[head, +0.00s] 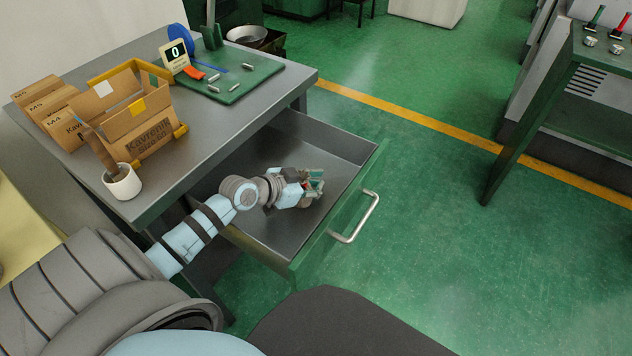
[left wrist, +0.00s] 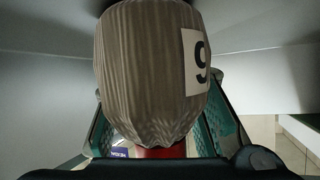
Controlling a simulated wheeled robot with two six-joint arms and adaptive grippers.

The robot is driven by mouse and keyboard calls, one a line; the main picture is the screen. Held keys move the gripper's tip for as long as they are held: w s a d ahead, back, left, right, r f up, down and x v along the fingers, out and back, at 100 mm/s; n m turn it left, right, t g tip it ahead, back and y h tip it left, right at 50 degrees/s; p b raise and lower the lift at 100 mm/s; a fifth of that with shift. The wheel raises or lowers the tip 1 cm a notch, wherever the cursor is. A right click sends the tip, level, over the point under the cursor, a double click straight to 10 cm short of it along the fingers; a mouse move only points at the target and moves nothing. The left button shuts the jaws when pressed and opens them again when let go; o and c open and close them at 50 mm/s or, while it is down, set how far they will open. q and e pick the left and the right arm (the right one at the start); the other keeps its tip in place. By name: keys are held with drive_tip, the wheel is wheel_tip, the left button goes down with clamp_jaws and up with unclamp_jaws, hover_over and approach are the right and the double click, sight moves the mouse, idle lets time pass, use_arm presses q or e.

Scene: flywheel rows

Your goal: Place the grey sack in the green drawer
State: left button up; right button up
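The grey sack (left wrist: 150,70) fills the middle of the left wrist view, with a white label reading 9 and a red part (left wrist: 160,152) at its lower end. My left gripper (head: 314,183) is low inside the open green drawer (head: 362,193). Its teal fingers slant inward on both sides of the sack and look shut on it; the sack hides their tips. In the head view I cannot make out the sack clearly. My right gripper is not in view.
The drawer is pulled out under a grey workbench (head: 205,120). On the bench are a cardboard bin (head: 135,110), a white cup (head: 122,183) and a green mat (head: 240,85) with small metal parts. The drawer handle (head: 358,218) faces open green floor.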

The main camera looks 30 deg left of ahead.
sight(303, 180)
use_arm(q)
drive_tip(key=o, duration=0.5)
drive_tip(key=shift+r, duration=0.35)
drive_tip(key=shift+r+p, duration=0.65)
drive_tip(key=shift+p, duration=0.3)
drive_tip(key=p+v, duration=0.2)
drive_tip(key=v, duration=0.5)
drive_tip(key=shift+s+a+f, duration=0.1)
drive_tip(key=shift+s+f, duration=0.05)
drive_tip(key=shift+s, duration=0.1)
drive_tip(key=shift+f, duration=0.1)
